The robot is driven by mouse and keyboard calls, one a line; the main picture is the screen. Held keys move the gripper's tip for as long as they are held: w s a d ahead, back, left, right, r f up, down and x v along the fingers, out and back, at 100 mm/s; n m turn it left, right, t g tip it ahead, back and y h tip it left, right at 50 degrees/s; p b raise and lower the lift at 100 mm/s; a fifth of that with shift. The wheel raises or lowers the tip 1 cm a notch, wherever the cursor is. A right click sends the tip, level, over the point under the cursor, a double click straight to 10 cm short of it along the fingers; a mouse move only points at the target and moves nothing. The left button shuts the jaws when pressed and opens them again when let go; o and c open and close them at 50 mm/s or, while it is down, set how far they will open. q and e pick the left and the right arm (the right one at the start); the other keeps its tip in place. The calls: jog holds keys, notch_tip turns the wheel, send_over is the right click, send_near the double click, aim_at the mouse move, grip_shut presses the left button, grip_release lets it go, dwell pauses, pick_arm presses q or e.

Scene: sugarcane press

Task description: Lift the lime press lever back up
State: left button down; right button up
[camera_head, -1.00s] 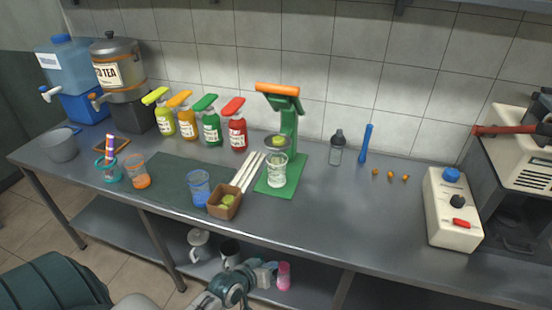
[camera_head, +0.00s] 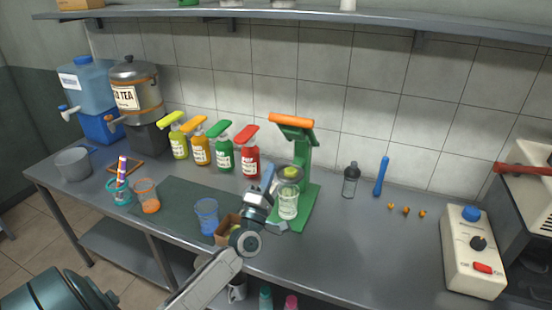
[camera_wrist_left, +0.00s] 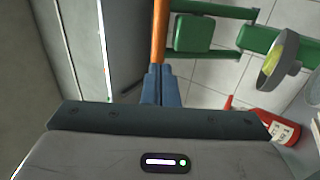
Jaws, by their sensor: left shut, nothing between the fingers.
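The green lime press (camera_head: 302,150) stands on the counter. Its lever has an orange handle (camera_head: 291,121), which is at the top of the press. A lime half (camera_head: 290,173) sits in the press cup, above a clear glass (camera_head: 288,205) on the green base. My left gripper (camera_head: 268,174) is shut and empty, in front of the press and lower than the handle in the head view. In the left wrist view the blue fingers (camera_wrist_left: 161,84) are closed, with the orange handle (camera_wrist_left: 159,32) beyond their tips; I cannot tell whether they touch. My right gripper is not in view.
Syrup bottles (camera_head: 249,152) stand behind to the left.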

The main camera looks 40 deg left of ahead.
aim_at(288, 125)
pick_arm(q)
jog(key=p+x, duration=0.3)
jog(key=x, duration=0.8)
jog(key=shift+w+r, duration=0.15)
jog(key=shift+r, duration=0.05)
jog(key=shift+w+r+p, duration=0.2)
jog(key=shift+w+p, duration=0.15)
jog(key=shift+w, duration=0.1)
jog(key=shift+w, duration=0.1)
